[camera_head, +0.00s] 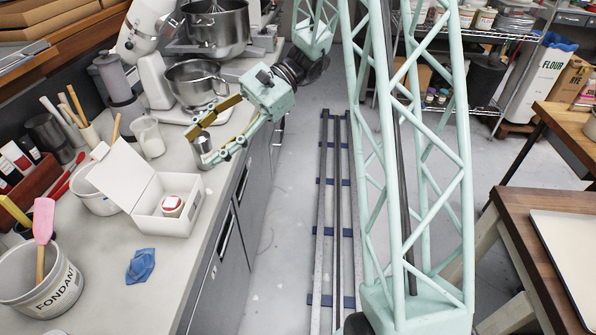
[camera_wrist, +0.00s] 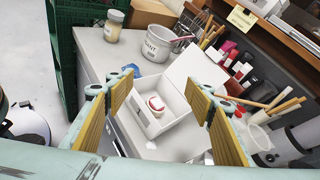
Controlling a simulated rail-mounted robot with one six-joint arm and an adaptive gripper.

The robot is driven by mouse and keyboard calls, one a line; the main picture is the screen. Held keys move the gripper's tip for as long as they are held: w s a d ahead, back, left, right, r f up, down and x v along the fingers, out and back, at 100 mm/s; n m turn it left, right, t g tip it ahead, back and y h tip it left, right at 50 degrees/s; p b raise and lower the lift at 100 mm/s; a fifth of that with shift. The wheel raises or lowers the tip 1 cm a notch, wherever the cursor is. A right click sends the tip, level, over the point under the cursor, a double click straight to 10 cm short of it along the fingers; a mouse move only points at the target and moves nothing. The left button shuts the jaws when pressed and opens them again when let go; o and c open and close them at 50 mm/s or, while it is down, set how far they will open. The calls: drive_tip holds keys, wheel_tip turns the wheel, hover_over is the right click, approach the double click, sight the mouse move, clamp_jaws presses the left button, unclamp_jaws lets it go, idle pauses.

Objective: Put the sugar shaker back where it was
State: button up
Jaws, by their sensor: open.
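A small grey metal cylinder (camera_head: 202,143), which may be the sugar shaker, stands on the counter at the fingertips of my gripper (camera_head: 207,142) in the head view. I cannot tell whether the fingers touch it, and I cannot make it out clearly in the wrist view. My gripper also shows in the wrist view (camera_wrist: 160,100), with its yellow-padded fingers wide apart. An open white box (camera_head: 185,221) sits nearer the front of the counter, with a small white and red item (camera_head: 172,206) inside. The box shows in the wrist view (camera_wrist: 150,125) beyond the gap between the fingers.
A fondant bucket (camera_head: 45,290) and a blue cloth (camera_head: 141,266) lie towards the front. Bare counter lies right of the box.

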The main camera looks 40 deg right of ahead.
drive_tip(key=s+a+r+n+h, duration=0.1)
drive_tip(key=s+r+n+h, duration=0.2)
drive_tip(key=s, duration=0.5)
drive_tip(key=s+a+r+n+g+h, duration=0.1)
drive_tip(key=s+r+n+h, duration=0.25)
drive_tip(key=s, duration=0.35)
drive_tip(key=s+a+r+n+h, duration=0.15)
drive_tip(key=s+r, duration=0.25)
drive_tip(key=s, duration=0.4)
drive_tip(key=s+d+r+n+t+h, duration=0.2)
drive_tip(key=s+d+n, duration=0.1)
drive_tip(key=s, duration=0.2)
drive_tip(key=s+d+r+n+t+h, duration=0.1)
drive_tip(key=s+d+n+t+h, duration=0.2)
drive_tip(key=s, duration=0.2)
drive_tip(key=shift+s+d+r, duration=0.25)
drive_tip(key=shift+s+r, duration=0.1)
drive_tip(key=shift+s, duration=0.05)
